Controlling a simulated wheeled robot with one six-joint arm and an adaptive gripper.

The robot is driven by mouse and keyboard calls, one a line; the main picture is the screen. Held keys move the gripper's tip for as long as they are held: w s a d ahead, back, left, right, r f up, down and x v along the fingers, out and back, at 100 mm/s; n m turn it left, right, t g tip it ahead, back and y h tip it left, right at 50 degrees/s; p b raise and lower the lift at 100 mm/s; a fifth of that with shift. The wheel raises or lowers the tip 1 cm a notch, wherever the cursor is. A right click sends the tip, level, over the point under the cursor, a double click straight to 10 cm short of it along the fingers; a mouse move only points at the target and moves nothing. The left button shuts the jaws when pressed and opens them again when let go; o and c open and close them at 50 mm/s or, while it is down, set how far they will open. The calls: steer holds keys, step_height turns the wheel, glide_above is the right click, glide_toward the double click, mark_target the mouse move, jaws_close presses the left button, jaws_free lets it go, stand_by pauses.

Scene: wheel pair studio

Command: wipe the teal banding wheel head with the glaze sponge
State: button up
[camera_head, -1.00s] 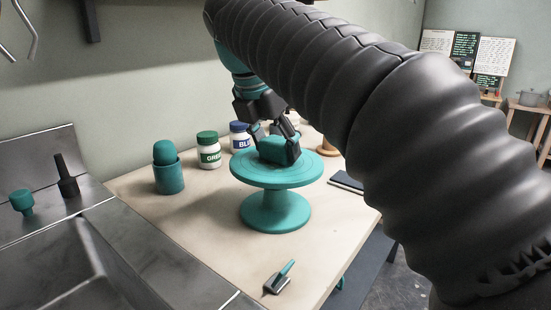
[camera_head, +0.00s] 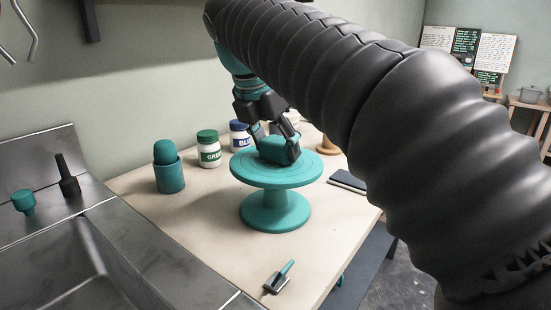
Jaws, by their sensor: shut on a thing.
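The teal banding wheel (camera_head: 275,208) stands upright on the pale table, its round flat head (camera_head: 250,174) on top. A teal block, the glaze sponge (camera_head: 277,150), is at the middle to back of the head. My gripper (camera_head: 278,147) comes down from above and is shut on the sponge, which is low at the head's surface and appears to touch it. The sponge's underside is hidden, so I cannot be sure of full contact.
A jar with a green label (camera_head: 209,150) and a blue-labelled jar (camera_head: 240,136) stand behind. A teal cup (camera_head: 169,177) is at left, a small teal-handled tool (camera_head: 279,278) in front, and a dark flat book (camera_head: 347,181) at right. A metal sink (camera_head: 60,260) adjoins the table's left side.

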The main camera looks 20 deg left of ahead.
mark_target(267, 165)
steer(key=shift+s, duration=0.1)
stand_by(0.3)
steer(key=shift+s+a+r, duration=0.1)
steer(key=shift+s+a, duration=0.2)
steer(key=shift+s, duration=0.55)
steer(key=shift+s+a+r, duration=0.1)
steer(key=shift+s+a, duration=0.15)
steer(key=shift+s, duration=0.6)
steer(key=shift+w+d+f, duration=0.1)
steer(key=shift+w+d, duration=0.2)
steer(key=shift+w, duration=0.65)
steer(key=shift+w+d+f, duration=0.1)
steer(key=shift+w+d, duration=0.15)
steer(key=shift+w, duration=0.65)
steer(key=shift+s, duration=0.1)
steer(key=shift+s+a+f, duration=0.15)
steer(key=shift+s+a, duration=0.1)
steer(key=shift+s, duration=0.65)
steer(key=shift+s+a+f, duration=0.1)
steer(key=shift+s+a, duration=0.15)
steer(key=shift+s, duration=0.6)
